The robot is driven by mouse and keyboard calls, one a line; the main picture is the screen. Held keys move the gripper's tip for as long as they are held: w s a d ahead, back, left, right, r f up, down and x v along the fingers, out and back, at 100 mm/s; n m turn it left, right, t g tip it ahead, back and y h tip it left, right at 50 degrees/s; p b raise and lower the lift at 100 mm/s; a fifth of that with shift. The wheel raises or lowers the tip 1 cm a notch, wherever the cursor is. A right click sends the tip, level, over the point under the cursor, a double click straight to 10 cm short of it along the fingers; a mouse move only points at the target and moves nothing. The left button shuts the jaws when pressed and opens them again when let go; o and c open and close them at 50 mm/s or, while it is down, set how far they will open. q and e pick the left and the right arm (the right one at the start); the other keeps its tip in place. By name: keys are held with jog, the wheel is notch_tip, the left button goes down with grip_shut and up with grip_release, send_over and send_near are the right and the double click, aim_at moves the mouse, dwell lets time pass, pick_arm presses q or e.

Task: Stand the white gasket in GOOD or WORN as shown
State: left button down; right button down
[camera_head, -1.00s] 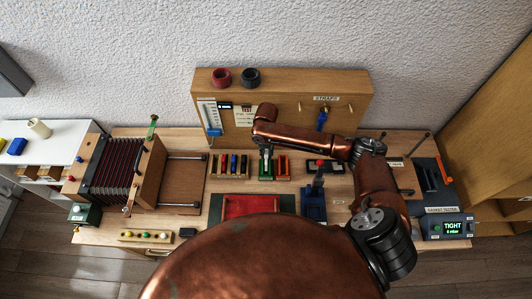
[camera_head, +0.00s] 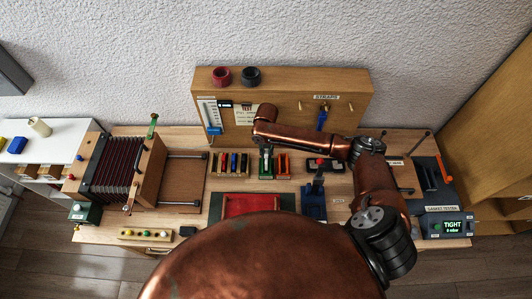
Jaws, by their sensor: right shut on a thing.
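My right arm reaches from the lower right over the bench, and its gripper (camera_head: 266,156) points down at the green rack (camera_head: 265,177). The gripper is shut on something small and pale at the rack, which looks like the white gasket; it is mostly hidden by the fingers. I cannot tell whether it touches the rack. An orange rack (camera_head: 283,165) stands just to the right of the green one. No GOOD or WORN wording is readable. The gasket tester (camera_head: 447,226) at the right shows TIGHT in green. My left gripper is not in view.
A rack with several coloured strips (camera_head: 230,164) stands left of the green rack. A red tray (camera_head: 250,204) lies in front. A blue stand (camera_head: 313,202) is to the right. A wooden back panel (camera_head: 284,88) carries a gauge and straps. Bellows (camera_head: 115,168) fill the left.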

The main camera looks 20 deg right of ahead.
jog(key=shift+p, duration=0.4)
dwell(0.6)
jog(key=shift+f+b, duration=0.7)
jog(key=shift+f, duration=1.45)
dwell(1.3)
jog(key=c, duration=1.9)
grip_release()
jog(key=shift+o, duration=0.3)
jog(key=shift+o, duration=1.1)
